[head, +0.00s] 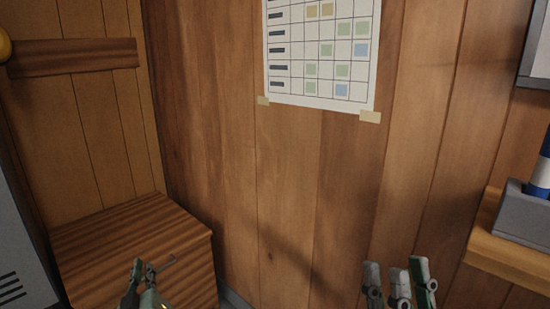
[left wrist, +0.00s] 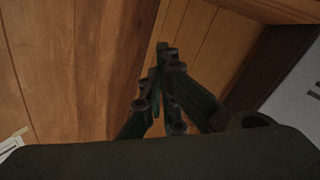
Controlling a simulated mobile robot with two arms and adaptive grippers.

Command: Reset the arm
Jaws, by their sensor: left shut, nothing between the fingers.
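My left gripper (head: 145,270) shows at the bottom left of the head view, in front of a wooden box or cabinet. Its dark green-grey fingers are closed together, with nothing between them. In the left wrist view the left gripper's fingers (left wrist: 162,62) converge at their tips against wood panelling. My right gripper (head: 399,275) shows at the bottom right of centre in the head view. Its fingers point up and stand apart, and no object shows between them. Most of both arms is out of view.
A wooden box (head: 130,240) stands in the left corner beside a grey cabinet (head: 20,245). A taped chart (head: 320,60) hangs on the panelled wall (head: 300,170). At right a wooden shelf (head: 492,254) bears a grey holder (head: 522,215) with a blue-and-white item.

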